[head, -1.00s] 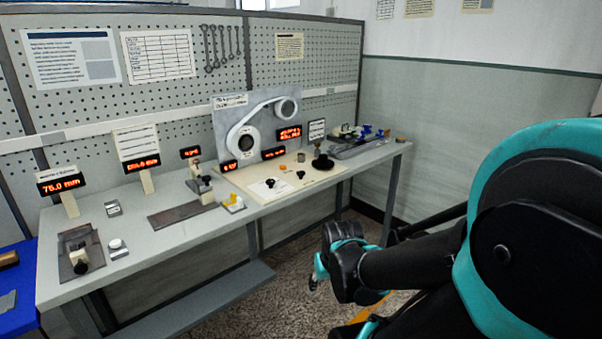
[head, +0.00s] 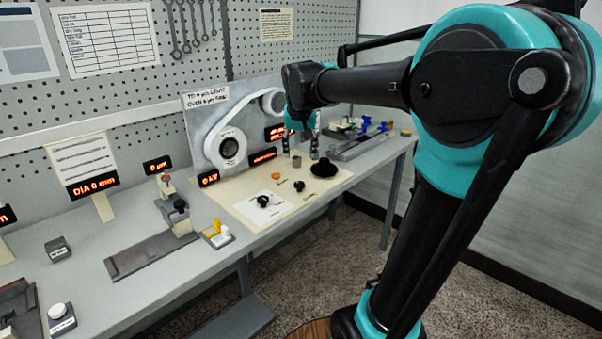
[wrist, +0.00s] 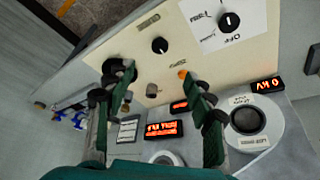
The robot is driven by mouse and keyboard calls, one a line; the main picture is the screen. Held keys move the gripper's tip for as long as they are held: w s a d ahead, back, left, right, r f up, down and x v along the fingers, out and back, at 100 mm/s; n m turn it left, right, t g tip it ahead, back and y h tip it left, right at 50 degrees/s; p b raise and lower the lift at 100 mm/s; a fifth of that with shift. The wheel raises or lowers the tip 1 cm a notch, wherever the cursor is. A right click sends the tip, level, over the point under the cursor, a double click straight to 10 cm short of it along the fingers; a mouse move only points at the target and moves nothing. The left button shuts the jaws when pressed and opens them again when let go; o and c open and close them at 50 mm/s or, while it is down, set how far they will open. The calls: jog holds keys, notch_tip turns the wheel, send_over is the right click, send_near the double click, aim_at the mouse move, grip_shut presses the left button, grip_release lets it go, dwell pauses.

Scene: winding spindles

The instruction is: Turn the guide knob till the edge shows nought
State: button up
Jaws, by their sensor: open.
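A cream panel (head: 240,190) on the bench carries several knobs. A grey knob (head: 296,161) stands near its back; it also shows between the fingers in the wrist view (wrist: 152,89). A small black knob (head: 299,186) and a wide black knob (head: 323,168) are nearby. Another black knob (head: 263,200) sits on a white plate. I cannot read which is the guide knob. My gripper (head: 300,148) is open and empty, above the back of the panel, its fingers (wrist: 158,92) apart. An orange-lit display (wrist: 164,130) shows below the grey knob in the wrist view; its text is unclear.
An upright board (head: 212,105) with a white belt on rollers stands behind the panel. An orange button (head: 276,176) is beside the grey knob. A 0 kV display (head: 208,179) stands at left. A grey tray (head: 362,146) lies to the right.

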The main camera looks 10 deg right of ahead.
send_near(299, 183)
jog(key=x, duration=0.8)
jog(key=shift+f, duration=0.2)
jog(key=shift+s, duration=0.1)
jog(key=c, duration=1.1)
